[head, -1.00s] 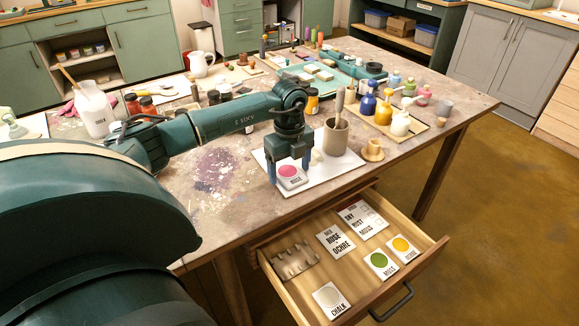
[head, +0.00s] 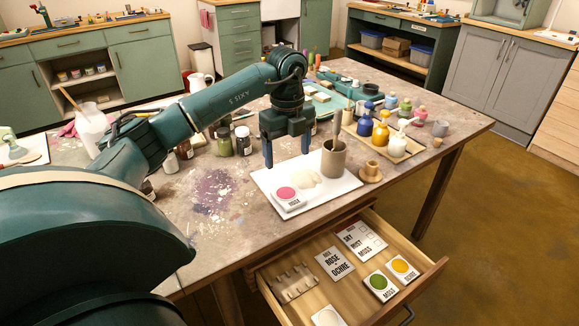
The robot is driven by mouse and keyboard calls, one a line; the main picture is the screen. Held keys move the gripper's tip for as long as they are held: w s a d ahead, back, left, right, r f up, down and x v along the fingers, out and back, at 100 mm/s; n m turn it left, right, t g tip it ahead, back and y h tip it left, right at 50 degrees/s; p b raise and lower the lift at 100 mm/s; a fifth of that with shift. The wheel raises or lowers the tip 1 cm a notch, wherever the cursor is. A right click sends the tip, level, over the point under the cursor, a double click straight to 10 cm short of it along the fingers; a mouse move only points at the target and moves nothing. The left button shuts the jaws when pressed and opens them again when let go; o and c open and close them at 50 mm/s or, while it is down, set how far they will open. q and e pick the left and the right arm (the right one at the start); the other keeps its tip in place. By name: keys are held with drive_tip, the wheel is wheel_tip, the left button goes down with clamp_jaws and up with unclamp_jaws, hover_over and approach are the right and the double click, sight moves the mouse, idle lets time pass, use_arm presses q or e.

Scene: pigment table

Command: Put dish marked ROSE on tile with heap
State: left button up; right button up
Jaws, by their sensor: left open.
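The ROSE dish (head: 288,196), small and pale with a pink top, sits on the white tile (head: 332,191) near its front left corner. A cream-coloured heap (head: 307,179) lies on the same tile, just behind and right of the dish. My left gripper (head: 287,160) points down above the back left part of the tile, its two blue fingers apart. It is empty and clear of the dish. My right gripper does not show.
A brown pot (head: 334,158) with a tool in it stands at the tile's right, beside a small wooden piece (head: 370,172). Paint bottles stand on a tray (head: 402,150). The open drawer (head: 345,238) holds cards, a green MOSS dish (head: 380,284) and a yellow dish (head: 401,268).

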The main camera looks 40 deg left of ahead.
use_arm(q)
drive_tip(key=s+d+f+m+h, duration=0.2)
drive_tip(key=d+f+m+h, duration=0.15)
drive_tip(key=d, duration=0.75)
drive_tip(key=s+d+f+m+h, duration=0.15)
drive_tip(key=d+f+h, duration=0.3)
drive_tip(key=d, duration=0.55)
drive_tip(key=s+d+r+n+t+h, duration=0.1)
drive_tip(key=s+d+r+t+h, duration=0.15)
drive_tip(key=d+h, duration=0.4)
drive_tip(key=s+d+r+n+t+h, duration=0.1)
drive_tip(key=s+d+r+h, duration=0.3)
drive_tip(key=d, duration=0.3)
drive_tip(key=s+a+f+n+t+y, duration=0.2)
drive_tip(key=f+n+y, duration=0.2)
drive_tip(key=n, duration=0.3)
drive_tip(key=s+a+f+n+t+y, duration=0.2)
drive_tip(key=s+f+n+t+y, duration=0.1)
drive_tip(key=f+n+y, duration=0.2)
drive_tip(key=s+a+f+n+t+y, duration=0.2)
drive_tip(key=f+n+y, duration=0.3)
drive_tip(key=n, duration=0.5)
drive_tip(key=shift+s+a+f+t, duration=0.2)
drive_tip(key=shift+a+f+t, duration=0.1)
drive_tip(key=shift+f+t, duration=0.15)
drive_tip(key=shift+s+a+f+t, duration=0.2)
drive_tip(key=shift+a+f+t, duration=0.1)
drive_tip(key=shift+f, duration=0.15)
